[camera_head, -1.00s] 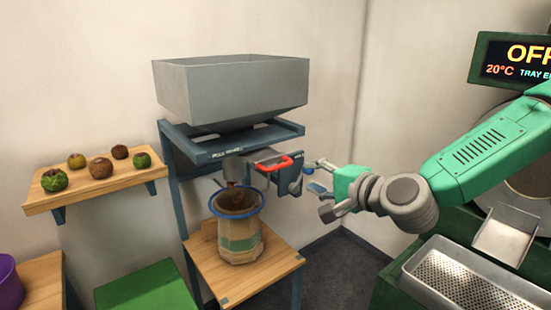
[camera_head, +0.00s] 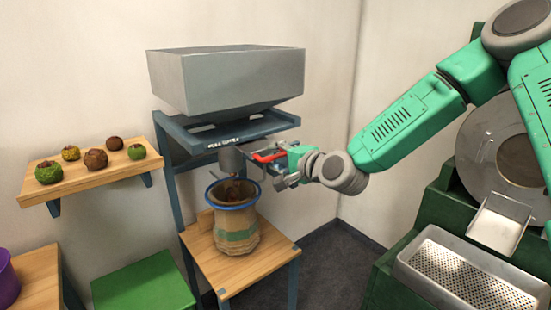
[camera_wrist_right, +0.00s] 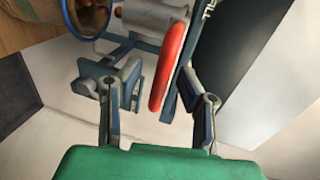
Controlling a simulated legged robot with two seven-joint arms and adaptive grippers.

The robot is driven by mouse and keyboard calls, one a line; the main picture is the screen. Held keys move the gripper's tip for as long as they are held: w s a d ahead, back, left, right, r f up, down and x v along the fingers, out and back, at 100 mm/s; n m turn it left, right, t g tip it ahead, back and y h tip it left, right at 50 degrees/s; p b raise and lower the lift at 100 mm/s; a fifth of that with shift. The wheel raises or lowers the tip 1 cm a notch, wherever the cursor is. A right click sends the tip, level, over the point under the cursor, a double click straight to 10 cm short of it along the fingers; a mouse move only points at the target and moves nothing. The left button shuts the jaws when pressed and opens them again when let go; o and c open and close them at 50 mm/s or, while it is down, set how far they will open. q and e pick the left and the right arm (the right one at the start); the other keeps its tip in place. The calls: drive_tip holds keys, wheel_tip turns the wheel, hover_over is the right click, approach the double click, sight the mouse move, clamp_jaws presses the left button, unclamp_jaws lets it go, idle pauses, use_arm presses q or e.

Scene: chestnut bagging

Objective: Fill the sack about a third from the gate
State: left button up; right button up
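The sack (camera_head: 237,230) stands upright and open on a small wooden stand, a blue ring around its mouth. Brown chestnuts show inside, but how full it is I cannot judge. The grey gate spout (camera_head: 230,160) sits above the mouth, with a few brown bits just below it. The red gate handle (camera_head: 268,156) is right of the spout. My right gripper (camera_head: 281,172) is beside the handle. In the right wrist view the red handle (camera_wrist_right: 170,65) lies between the spread fingers, with visible gaps. My left gripper is not in view.
A grey hopper (camera_head: 230,80) sits on the blue frame above. The wooden stand (camera_head: 270,268) holds the sack. A wall shelf (camera_head: 105,178) with several round husks is at left, above a green box (camera_head: 143,286). A perforated metal tray (camera_head: 465,275) is at right.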

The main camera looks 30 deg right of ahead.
sight(268, 152)
drive_tip(key=shift+w+d+f, duration=0.1)
drive_tip(key=shift+w+d, duration=0.05)
clamp_jaws()
drive_tip(key=x, duration=0.2)
drive_tip(key=b+x, duration=0.1)
drive_tip(key=x, duration=0.1)
drive_tip(key=shift+w+r, duration=0.2)
drive_tip(key=shift+w, duration=0.05)
drive_tip(key=shift+r, duration=0.1)
unclamp_jaws()
drive_tip(key=shift+r, duration=0.1)
drive_tip(key=a+v, duration=0.1)
drive_tip(key=v, duration=1)
drive_tip(key=shift+s+d, duration=0.4)
